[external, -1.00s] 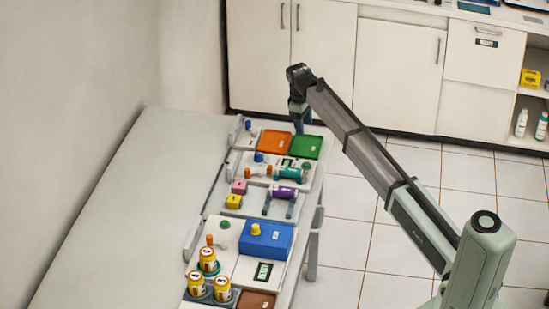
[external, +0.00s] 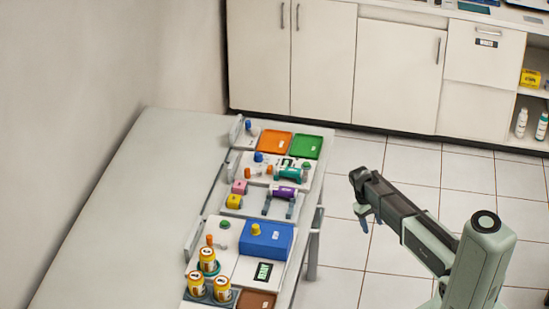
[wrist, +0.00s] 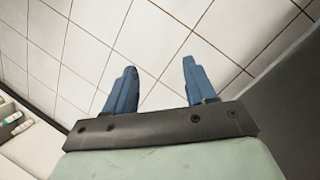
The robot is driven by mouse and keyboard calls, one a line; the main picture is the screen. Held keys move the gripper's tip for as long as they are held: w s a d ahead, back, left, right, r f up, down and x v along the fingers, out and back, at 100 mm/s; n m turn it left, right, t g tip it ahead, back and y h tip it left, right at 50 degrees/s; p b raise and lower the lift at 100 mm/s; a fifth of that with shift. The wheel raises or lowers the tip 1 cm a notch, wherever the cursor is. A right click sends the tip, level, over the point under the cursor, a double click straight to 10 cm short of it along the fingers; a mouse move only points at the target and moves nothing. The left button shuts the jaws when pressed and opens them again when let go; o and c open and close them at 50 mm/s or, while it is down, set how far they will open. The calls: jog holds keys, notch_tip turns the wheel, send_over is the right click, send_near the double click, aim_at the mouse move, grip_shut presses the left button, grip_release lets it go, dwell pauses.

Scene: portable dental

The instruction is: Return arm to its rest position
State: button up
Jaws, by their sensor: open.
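My gripper (external: 368,218) hangs over the tiled floor to the right of the table, clear of it, with my arm drawn in close to my base. In the wrist view my gripper (wrist: 158,78) shows two blue fingers spread apart, with only white floor tiles between and beyond them. It is open and holds nothing.
The long table (external: 130,190) stands to the left, bearing orange (external: 274,143) and green (external: 307,147) trays, a blue box (external: 266,238) and several yellow jars (external: 208,262). White cabinets (external: 395,80) line the back. The floor between table and cabinets is free.

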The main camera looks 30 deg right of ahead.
jog(key=s+a+f+g, duration=0.1)
jog(key=s+a+f, duration=0.8)
jog(key=s, duration=0.4)
jog(key=s+a+f+g, duration=0.1)
jog(key=s+a, duration=0.3)
jog(key=s, duration=0.7)
jog(key=s+a+f+g+y, duration=0.1)
jog(key=s+a+f, duration=0.2)
jog(key=s, duration=0.8)
jog(key=s+a+f+y, duration=0.1)
jog(key=s+a+f, duration=0.1)
jog(key=s+a, duration=0.4)
jog(key=s, duration=0.5)
jog(key=shift+f+n+g, duration=0.15)
jog(key=shift+n+g, duration=0.25)
